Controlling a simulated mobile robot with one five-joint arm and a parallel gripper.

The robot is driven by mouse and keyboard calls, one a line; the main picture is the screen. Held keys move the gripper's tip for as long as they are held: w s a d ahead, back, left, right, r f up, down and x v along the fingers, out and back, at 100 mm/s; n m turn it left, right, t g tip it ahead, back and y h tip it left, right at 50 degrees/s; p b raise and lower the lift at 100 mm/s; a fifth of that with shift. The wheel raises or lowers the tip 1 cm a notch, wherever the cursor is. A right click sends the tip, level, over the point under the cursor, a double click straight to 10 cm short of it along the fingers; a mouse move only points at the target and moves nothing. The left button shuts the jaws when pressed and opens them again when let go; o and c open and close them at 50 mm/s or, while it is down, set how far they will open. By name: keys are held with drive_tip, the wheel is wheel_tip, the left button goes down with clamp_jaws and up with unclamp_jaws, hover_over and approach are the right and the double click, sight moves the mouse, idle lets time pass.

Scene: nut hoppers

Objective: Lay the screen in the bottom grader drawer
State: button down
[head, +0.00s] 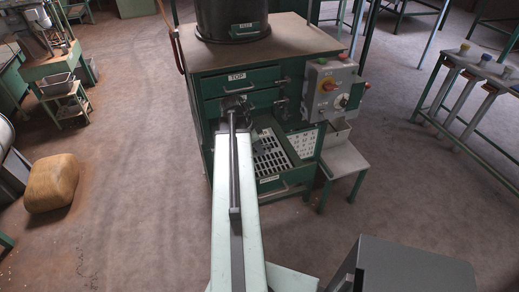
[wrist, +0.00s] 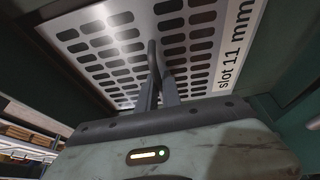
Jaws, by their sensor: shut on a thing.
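The screen (wrist: 130,18) fills the upper wrist view as a pale metal sheet with rows of dark slots, marked "slot 11 mm" along its right side. My gripper (wrist: 158,75) is shut, its fingers meeting on a thin upright part of the screen near its middle. In the head view, the bottom grader drawer (head: 288,188) is pulled out, low on the green grader. A slotted sheet (head: 270,158) shows inside it, partly hidden by my arm. I cannot tell whether the screen rests flat on the drawer's supports. Dark green edges flank it in the wrist view.
The drawer marked TOP (head: 237,78) is shut above. A tan sack (head: 52,182) lies at left. A grey box (head: 400,268) is at front right. Floor between is clear.

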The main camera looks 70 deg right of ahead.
drive_tip(key=shift+f, duration=0.1)
drive_tip(key=c, duration=1.5)
unclamp_jaws()
drive_tip(key=shift+o, duration=0.2)
drive_tip(key=p+v, duration=0.7)
drive_tip(key=v, duration=0.1)
drive_tip(key=shift+s, duration=0.1)
drive_tip(key=shift+f, duration=0.1)
